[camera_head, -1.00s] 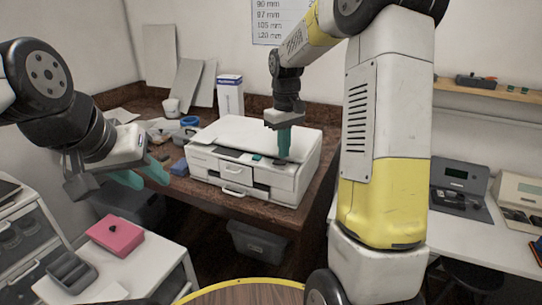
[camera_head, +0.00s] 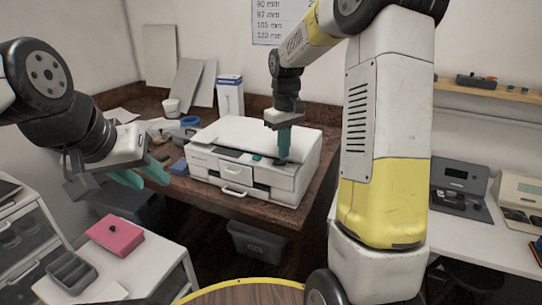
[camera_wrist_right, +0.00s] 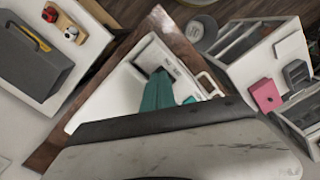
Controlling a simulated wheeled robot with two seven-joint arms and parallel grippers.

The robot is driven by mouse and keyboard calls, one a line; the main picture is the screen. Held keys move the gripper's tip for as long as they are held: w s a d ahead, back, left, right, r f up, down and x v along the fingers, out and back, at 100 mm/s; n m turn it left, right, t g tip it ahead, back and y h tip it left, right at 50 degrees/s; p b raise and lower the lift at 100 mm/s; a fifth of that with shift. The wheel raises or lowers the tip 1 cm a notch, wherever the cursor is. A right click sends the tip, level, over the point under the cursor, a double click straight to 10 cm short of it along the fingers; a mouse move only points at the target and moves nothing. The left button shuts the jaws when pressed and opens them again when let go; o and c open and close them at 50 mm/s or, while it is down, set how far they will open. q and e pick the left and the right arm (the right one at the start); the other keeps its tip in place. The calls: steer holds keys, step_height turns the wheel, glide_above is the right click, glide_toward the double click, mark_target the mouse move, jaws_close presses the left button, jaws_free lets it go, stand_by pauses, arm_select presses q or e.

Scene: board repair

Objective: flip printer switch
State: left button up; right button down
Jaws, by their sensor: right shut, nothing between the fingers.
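The white printer (camera_head: 222,133) stands on the brown bench, its front with drawers facing me. Its top front edge has a dark panel with a small green part (camera_head: 257,157); I cannot tell whether this is the switch. My right gripper (camera_head: 284,157) points down, shut and empty, with its teal fingertips at the right part of this panel. In the right wrist view the fingers (camera_wrist_right: 172,100) are over the printer (camera_wrist_right: 105,97) and hide part of its panel; contact cannot be told. My left gripper (camera_head: 142,178) is open and empty, left of the printer and in front of the bench.
A blue and white box (camera_head: 230,97), a white cup (camera_head: 171,106) and a blue container (camera_head: 190,121) stand behind and left of the printer. A pink box (camera_head: 115,235) and a grey tray (camera_head: 72,271) sit on a white cabinet at front left. A dark bin (camera_head: 258,243) is below the bench.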

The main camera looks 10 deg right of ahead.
mark_target(284, 162)
steer(key=shift+f, duration=1)
stand_by(0.6)
steer(key=shift+r, duration=3.55)
steer(key=shift+s+r, duration=0.1)
steer(key=shift+r, duration=0.05)
steer(key=s+a+r+m+t+y, duration=0.1)
steer(key=s+r+m+t, duration=0.1)
steer(key=s, duration=1)
steer(key=s+a+r+m+t+y, duration=0.1)
steer(key=s+r+m+t, duration=0.1)
steer(key=s, duration=1)
steer(key=shift+r+m+t, duration=0.3)
steer(key=shift+r+t, duration=0.3)
steer(key=shift+t, duration=0.5)
